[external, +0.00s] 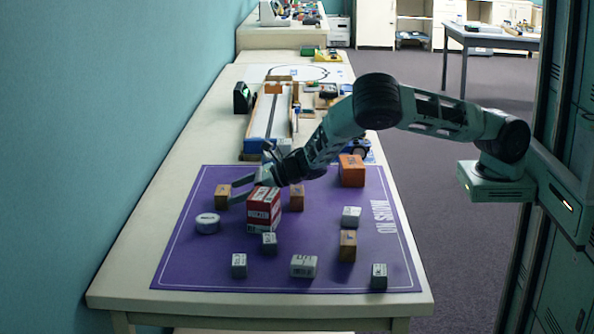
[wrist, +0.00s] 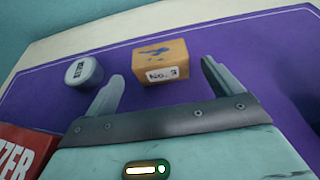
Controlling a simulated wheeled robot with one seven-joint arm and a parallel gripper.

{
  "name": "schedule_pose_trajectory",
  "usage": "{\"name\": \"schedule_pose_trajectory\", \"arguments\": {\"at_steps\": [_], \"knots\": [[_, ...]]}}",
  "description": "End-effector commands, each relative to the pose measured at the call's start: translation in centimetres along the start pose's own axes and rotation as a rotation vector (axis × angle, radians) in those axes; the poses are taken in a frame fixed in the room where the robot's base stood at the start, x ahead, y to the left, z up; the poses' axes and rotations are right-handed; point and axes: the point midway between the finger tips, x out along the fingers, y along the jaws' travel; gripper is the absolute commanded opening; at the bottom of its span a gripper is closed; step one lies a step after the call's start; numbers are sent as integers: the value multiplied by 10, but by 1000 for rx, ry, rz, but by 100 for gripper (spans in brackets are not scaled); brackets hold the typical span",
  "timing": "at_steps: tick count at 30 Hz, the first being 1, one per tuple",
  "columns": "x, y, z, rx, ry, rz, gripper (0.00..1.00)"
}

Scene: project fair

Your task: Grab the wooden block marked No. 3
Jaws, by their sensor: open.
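The wooden block marked No. 3 (wrist: 160,62) is orange-brown with a white label and a dark blue mark on top. In the wrist view it lies just beyond and between my two fingertips, apart from them as far as I can tell. In the external view the wooden block (external: 222,197) sits at the left side of the purple mat (external: 190,260). My gripper (external: 236,189) is open and empty, low over the mat, just right of this block. My gripper (wrist: 162,70) shows both fingers spread in the wrist view.
A white cylinder (external: 207,223) stands close to the block, also in the wrist view (wrist: 84,72). A red and white box (external: 264,210) stands near my gripper. Other wooden blocks (external: 297,197) (external: 348,246) and several small pale boxes (external: 303,266) are spread over the mat.

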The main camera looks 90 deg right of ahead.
Motion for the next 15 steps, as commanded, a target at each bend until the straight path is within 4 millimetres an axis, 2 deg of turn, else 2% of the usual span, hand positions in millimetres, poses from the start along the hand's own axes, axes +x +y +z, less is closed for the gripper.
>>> {"name": "schedule_pose_trajectory", "arguments": {"at_steps": [10,15], "knots": [[42,-2,-3,1,1,1,91],[52,-2,-2,1,0,0,91]]}}
